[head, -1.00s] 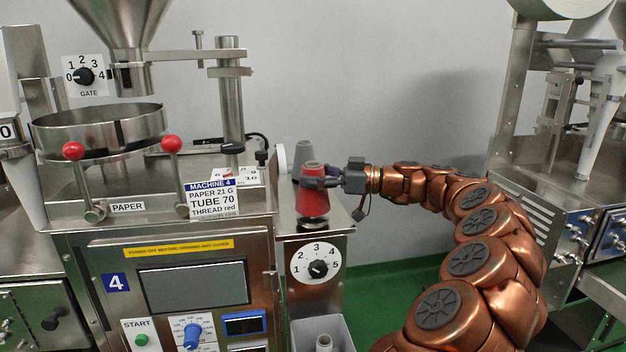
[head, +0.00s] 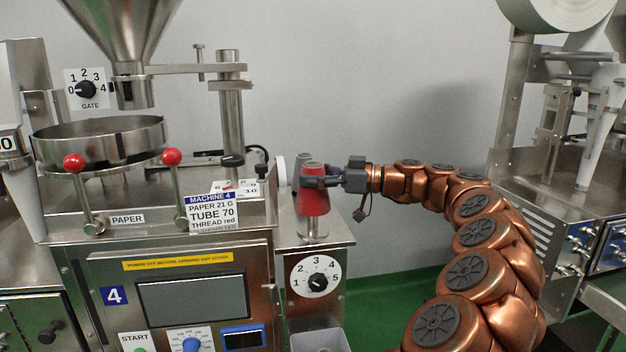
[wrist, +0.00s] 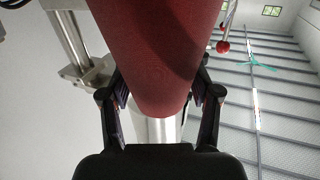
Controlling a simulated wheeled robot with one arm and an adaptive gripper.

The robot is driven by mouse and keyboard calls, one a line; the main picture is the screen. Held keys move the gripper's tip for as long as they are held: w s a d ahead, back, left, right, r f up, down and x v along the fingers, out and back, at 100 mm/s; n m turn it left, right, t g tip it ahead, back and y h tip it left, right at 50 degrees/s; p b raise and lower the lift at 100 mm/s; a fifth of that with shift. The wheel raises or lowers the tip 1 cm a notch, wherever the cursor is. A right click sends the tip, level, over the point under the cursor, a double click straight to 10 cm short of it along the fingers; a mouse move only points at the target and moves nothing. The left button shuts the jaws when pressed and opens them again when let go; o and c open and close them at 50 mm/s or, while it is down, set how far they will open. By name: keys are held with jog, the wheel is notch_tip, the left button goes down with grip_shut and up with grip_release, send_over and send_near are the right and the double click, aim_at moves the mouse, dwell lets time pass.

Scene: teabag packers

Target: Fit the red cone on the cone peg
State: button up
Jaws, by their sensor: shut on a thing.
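The red cone (head: 313,203) is upright, narrow end up, above the top of the metal stand right of the machine. My gripper (head: 322,182) comes from the right and is shut on the cone near its upper part. A silvery peg (head: 313,228) shows directly below the cone's wide lower edge; I cannot tell whether its hidden top is inside the cone. In the wrist view the red cone (wrist: 160,60) fills the upper middle, between the fingers of my gripper (wrist: 160,110). A pale metallic surface shows below the cone there.
The machine's sign (head: 211,213) reads "THREAD red". A numbered dial (head: 316,277) is on the stand's front, and a grey bin (head: 320,342) is below.

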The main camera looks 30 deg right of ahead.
aim_at(313, 193)
jog(key=shift+r, duration=0.7)
jog(key=shift+r, duration=0.25)
jog(key=shift+b, duration=1.3)
dwell(1.6)
jog(key=shift+f+b, duration=3.15)
jog(key=shift+b, duration=0.25)
jog(key=o, duration=1.5)
